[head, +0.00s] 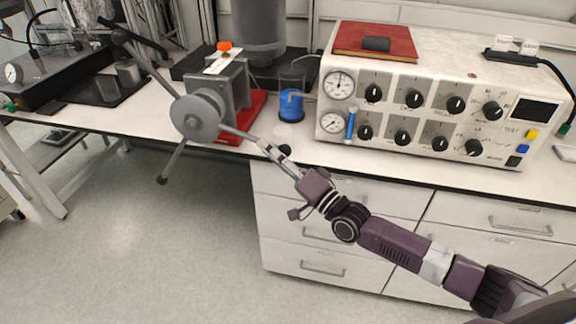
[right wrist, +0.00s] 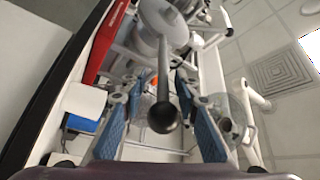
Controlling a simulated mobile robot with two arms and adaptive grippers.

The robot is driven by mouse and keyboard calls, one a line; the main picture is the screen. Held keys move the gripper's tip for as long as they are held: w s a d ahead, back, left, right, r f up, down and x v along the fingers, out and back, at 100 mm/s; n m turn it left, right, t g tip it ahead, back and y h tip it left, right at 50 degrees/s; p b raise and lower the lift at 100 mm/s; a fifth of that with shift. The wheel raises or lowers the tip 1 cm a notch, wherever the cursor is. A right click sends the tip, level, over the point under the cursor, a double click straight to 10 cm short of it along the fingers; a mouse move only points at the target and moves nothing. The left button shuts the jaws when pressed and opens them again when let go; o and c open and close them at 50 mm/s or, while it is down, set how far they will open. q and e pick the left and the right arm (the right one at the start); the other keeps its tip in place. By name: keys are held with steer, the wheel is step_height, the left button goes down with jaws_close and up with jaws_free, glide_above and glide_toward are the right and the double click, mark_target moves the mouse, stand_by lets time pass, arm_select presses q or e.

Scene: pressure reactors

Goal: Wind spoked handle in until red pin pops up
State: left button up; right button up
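The spoked handle has a grey round hub (head: 198,117) on the front of a grey block (head: 232,82), with spokes pointing up-left, down-left and down-right. The down-right spoke ends in a black knob, seen in the right wrist view (right wrist: 163,118). My right gripper (head: 272,151) is at that spoke's end; its blue-padded fingers are apart on either side of the knob, with gaps to it. An orange-red cap (head: 224,46) shows on top of the block; I cannot tell whether it is the red pin. My left gripper is out of view.
A cream control box (head: 430,105) with dials and a red book (head: 375,42) on it stands right of the handle. A blue-based glass item (head: 291,105) stands between. A red base (head: 243,118) lies under the block. Drawers (head: 325,265) are below; floor at left is free.

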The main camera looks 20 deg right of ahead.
steer(key=v, duration=0.9)
steer(key=shift+s+d, duration=0.1)
steer(key=shift+d, duration=0.05)
